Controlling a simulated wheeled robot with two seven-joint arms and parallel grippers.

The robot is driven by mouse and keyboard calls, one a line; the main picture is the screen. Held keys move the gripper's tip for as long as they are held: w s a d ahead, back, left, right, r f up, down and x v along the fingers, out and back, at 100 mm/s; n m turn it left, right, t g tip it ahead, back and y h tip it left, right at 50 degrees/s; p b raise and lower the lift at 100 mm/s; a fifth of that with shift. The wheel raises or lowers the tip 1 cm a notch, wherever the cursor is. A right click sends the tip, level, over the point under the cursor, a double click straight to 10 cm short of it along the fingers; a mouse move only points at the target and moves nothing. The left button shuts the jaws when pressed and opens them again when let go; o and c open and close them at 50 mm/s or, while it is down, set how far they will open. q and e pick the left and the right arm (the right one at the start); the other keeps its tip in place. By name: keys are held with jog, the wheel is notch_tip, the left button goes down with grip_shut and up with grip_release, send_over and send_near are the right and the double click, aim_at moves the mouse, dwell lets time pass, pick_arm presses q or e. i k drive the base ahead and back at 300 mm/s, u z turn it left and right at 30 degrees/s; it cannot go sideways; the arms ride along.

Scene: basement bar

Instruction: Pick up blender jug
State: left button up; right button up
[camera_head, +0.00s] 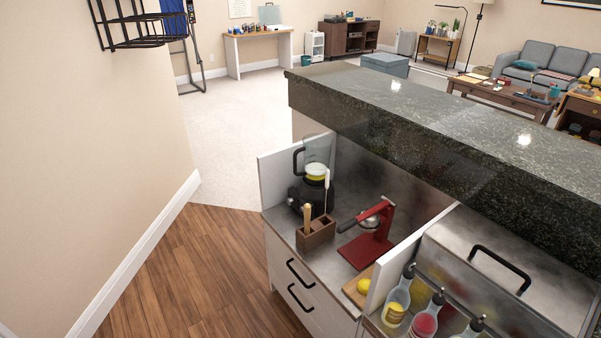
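The blender jug (317,151) is clear with a black handle on its left side. It stands upright on a black blender base (311,195) at the back left of the counter niche. Something yellow shows at the jug's lower part, either inside it or in front of it; I cannot tell which. A white upright tool partly covers the jug's lower right. Neither of my grippers is in the picture.
A wooden utensil holder (316,232) stands in front of the blender, with a red citrus press (371,235) to its right. White panels (276,178) flank the niche. A dark stone bar top (430,110) rises behind. The wooden floor (190,275) at left is clear.

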aim_at(317, 148)
jog(key=u, duration=1.15)
jog(key=i, duration=2.4)
jog(key=z, duration=3.2)
